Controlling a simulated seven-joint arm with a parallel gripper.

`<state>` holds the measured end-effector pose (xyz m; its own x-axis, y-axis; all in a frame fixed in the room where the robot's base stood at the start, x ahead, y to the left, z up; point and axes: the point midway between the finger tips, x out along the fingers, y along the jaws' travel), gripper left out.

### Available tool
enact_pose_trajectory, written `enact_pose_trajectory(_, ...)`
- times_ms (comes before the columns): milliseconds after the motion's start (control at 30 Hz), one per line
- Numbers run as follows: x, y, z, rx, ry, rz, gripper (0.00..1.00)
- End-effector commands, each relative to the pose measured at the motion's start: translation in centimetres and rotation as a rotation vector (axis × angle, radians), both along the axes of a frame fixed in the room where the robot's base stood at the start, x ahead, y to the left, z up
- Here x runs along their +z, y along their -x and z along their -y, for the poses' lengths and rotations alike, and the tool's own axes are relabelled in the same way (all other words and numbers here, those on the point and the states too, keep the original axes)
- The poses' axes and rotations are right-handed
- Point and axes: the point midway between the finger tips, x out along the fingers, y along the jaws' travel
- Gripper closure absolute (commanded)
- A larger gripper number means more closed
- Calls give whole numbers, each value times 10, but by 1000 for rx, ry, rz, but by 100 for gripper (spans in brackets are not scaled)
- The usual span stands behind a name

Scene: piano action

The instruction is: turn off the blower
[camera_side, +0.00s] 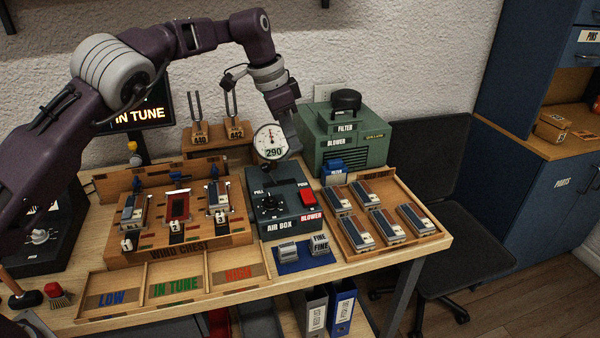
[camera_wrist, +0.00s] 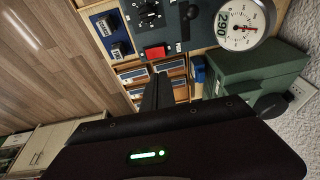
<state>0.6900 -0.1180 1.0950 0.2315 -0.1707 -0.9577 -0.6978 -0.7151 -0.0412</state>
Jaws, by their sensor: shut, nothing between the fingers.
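The air box (camera_side: 268,220) is a dark grey box on the bench with a black knob and a red rocker switch (camera_side: 307,199) beside a BLOWER label. The switch also shows in the wrist view (camera_wrist: 155,52); which way it is tilted I cannot tell. A round gauge (camera_side: 270,138) above the box reads 290. The green blower unit (camera_side: 345,150) stands behind at the right. My gripper (camera_wrist: 160,77) is shut and empty, its fingertips just short of the switch in the wrist picture. In the side view it hangs above the back of the box, apart from the switch.
A wooden tray (camera_side: 434,241) of reed blocks lies right of the box, and a blue FINE weight holder (camera_side: 305,263) in front. The wind chest (camera_side: 180,248) is at left. Tuning forks (camera_side: 232,105) stand behind. A screen (camera_side: 140,115) reads IN TUNE.

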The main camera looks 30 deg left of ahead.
Motion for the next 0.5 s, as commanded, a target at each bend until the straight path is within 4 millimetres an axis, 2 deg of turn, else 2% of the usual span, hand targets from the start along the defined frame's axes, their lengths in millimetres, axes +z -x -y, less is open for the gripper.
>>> enact_pose_trajectory(167, -9, -2, 2, -1, 1, -2, 100)
enact_pose_trajectory(500, -79, -18, 14, 0, -1, -3, 100)
